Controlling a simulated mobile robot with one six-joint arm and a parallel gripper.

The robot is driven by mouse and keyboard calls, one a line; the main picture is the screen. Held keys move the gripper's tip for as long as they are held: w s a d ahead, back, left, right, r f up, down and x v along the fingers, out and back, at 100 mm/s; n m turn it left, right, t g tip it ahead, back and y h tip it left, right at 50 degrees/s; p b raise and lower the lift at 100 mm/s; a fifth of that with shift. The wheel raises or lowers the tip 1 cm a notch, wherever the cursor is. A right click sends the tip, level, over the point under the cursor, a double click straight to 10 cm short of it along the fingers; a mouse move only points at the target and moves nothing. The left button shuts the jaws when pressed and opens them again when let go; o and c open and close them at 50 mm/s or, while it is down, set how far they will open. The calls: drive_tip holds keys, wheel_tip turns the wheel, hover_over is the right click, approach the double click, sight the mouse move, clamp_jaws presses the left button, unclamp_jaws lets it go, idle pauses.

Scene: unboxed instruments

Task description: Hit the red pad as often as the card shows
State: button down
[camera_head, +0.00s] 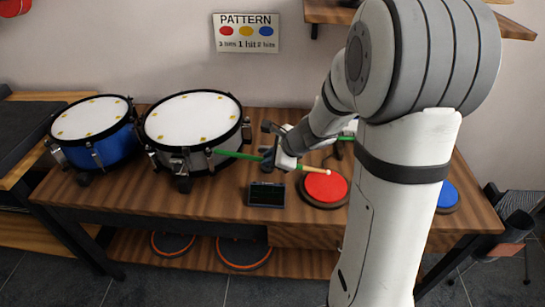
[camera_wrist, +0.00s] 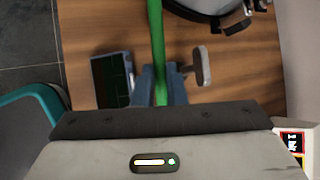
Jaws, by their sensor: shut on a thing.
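The red pad (camera_head: 325,189) is a round disc on a dark base, lying on the wooden table right of centre. The card (camera_head: 246,33) on the wall reads PATTERN, with red 3 hits, yellow 1 hit and blue 2 hits. My gripper (camera_head: 277,159) is shut on a drumstick (camera_head: 232,155) with a green shaft and a pale wooden tip. The stick's tip shows over the far part of the red pad; I cannot tell whether it touches. In the wrist view the green stick (camera_wrist: 156,40) runs between my two fingers (camera_wrist: 161,88).
A small device with a dark screen (camera_head: 266,194) lies left of the red pad. A white-topped drum (camera_head: 192,118) and a blue drum (camera_head: 92,119) stand at the left. A blue pad (camera_head: 447,196) shows at the right. My arm hides the table between the pads.

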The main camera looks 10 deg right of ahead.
wheel_tip(320, 180, down, 5)
drive_tip(key=b, duration=0.4)
wheel_tip(320, 180, up, 5)
drive_tip(key=p, duration=0.4)
drive_tip(key=shift+r, duration=0.2)
wheel_tip(320, 180, down, 6)
drive_tip(key=b, duration=0.5)
drive_tip(key=shift+b, duration=0.4)
drive_tip(key=shift+w+r+p, duration=0.1)
drive_tip(key=shift+r+p, duration=0.35)
drive_tip(key=shift+p, duration=0.05)
wheel_tip(320, 180, up, 10)
drive_tip(key=p, duration=0.8)
